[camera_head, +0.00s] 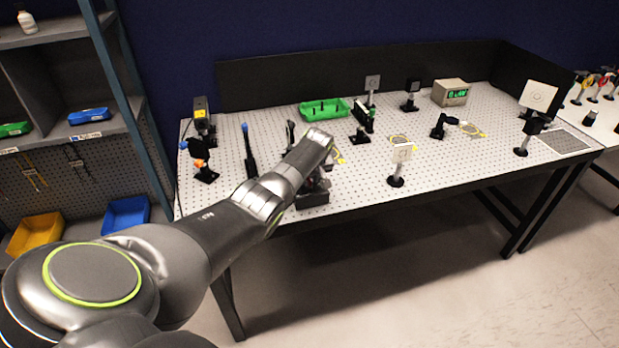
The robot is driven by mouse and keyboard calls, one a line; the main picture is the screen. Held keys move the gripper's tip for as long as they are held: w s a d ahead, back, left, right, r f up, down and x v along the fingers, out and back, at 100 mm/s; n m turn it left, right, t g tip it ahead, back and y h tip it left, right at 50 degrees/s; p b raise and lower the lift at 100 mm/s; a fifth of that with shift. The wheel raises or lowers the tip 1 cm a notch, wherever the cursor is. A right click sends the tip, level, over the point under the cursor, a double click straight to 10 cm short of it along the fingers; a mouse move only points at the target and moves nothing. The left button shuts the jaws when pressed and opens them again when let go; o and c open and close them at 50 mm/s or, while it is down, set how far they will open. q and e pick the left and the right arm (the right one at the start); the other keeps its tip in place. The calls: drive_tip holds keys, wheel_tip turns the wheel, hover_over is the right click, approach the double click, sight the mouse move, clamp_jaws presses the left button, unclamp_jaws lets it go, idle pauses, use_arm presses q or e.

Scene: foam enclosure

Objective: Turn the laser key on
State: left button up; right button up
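My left arm reaches in from the lower left over the front edge of the optical table. Its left gripper (318,182) points down above a small dark box (313,200) at the table's front edge. The wrist hides most of the gripper and the top of the box. I cannot tell whether the fingers touch it, or are open or shut. I cannot make out a laser key. A black unit with a yellow label (200,105) stands at the table's back left; I cannot tell if it is the laser. My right gripper is not in view.
The perforated table (475,150) carries a green tray (322,109), a meter with a green display (450,92), a white card on a post (401,153) right of the gripper, and other post mounts. Shelves with bins stand left. The table's front right is mostly clear.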

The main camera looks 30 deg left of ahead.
use_arm(q)
clamp_jaws()
